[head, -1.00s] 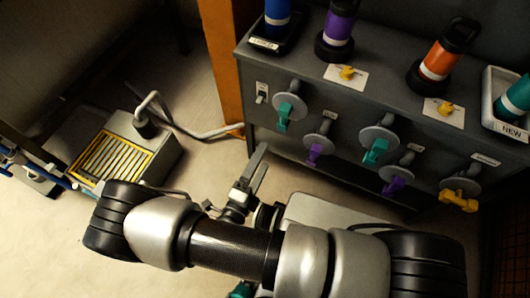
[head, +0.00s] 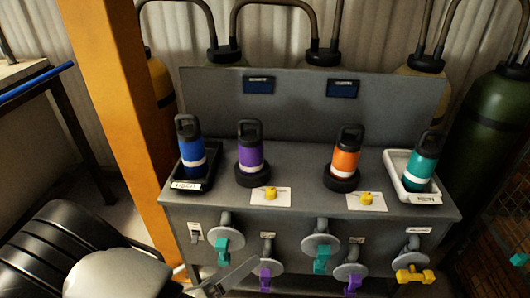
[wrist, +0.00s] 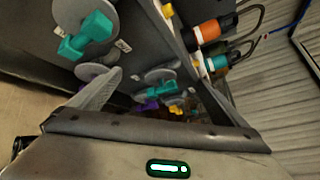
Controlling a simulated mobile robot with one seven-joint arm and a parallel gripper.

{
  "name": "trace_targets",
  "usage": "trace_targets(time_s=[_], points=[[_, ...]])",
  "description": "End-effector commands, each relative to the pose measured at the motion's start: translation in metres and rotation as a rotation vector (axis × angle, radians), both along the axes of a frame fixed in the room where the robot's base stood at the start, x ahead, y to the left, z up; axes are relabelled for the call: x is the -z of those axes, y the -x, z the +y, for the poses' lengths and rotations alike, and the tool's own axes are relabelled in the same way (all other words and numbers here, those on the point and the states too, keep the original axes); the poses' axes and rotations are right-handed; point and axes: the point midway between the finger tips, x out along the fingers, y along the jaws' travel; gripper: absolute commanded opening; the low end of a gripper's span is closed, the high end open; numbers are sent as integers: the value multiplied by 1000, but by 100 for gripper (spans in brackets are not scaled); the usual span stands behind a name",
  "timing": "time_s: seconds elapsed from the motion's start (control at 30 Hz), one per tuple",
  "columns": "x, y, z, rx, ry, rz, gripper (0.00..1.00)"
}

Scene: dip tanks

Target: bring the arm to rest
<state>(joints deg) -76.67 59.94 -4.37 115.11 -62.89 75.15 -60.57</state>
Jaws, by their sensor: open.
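My arm (head: 110,273) fills the lower left corner of the head view. My gripper (head: 232,279) is partly in view at the bottom edge, in front of the lower left of the grey bench. It is open, with nothing seen between its fingers. Whether the finger touches a valve cannot be told.
The grey bench (head: 300,208) carries blue (head: 192,152), purple (head: 250,153), orange (head: 346,158) and teal (head: 424,165) bottles. Valves with teal (head: 321,259), purple and yellow (head: 414,275) handles stick out of its front. An orange post (head: 128,110) stands left; gas cylinders stand behind and right.

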Motion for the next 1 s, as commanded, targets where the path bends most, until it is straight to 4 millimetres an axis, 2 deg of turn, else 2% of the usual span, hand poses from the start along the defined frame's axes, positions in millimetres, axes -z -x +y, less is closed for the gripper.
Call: trace_targets(time_s=[0.03,0.2,0.5,0.8,0.97,1.0], points=[[-22,-8,-16,134,-123,-30,97],[-77,-15,-69,562,-496,-165,97],[-160,2,-146,1302,-1102,-543,97],[-232,29,-193,1938,-1647,-1036,97],[-258,39,-204,2137,-1848,-1237,97],[-264,41,-207,-2159,1877,1269,97]])
